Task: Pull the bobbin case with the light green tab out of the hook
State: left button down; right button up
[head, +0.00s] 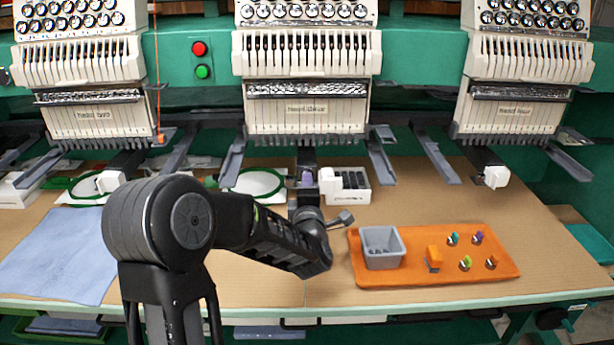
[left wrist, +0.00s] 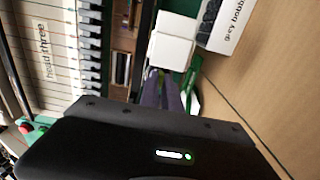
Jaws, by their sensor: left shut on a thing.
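My left gripper (head: 306,184) is at the end of the lower arm of the middle sewing head. In the left wrist view its two greyish-purple fingers (left wrist: 163,88) are close together beside a white block (left wrist: 170,52). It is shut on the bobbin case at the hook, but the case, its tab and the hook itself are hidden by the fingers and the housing. Another bobbin case with a light green tab (head: 465,263) stands on the orange tray (head: 400,277). My right gripper is not in view.
A white box of grey bobbins (head: 357,197) stands just right of the gripper. The tray also holds a grey bin (head: 383,262), an orange item (head: 433,258) and other tabbed cases. Green hoops (head: 276,196) lie to the left. Bare table lies in front of the gripper.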

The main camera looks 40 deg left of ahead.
pick_arm(q)
jog(key=b+v, duration=0.1)
jog(key=v, duration=0.2)
jog(key=shift+s+d+b, duration=0.1)
jog(key=shift+b, duration=0.2)
dwell(0.4)
jog(key=s+d+r, duration=0.2)
jog(key=s, duration=0.1)
jog(key=shift+d, duration=0.2)
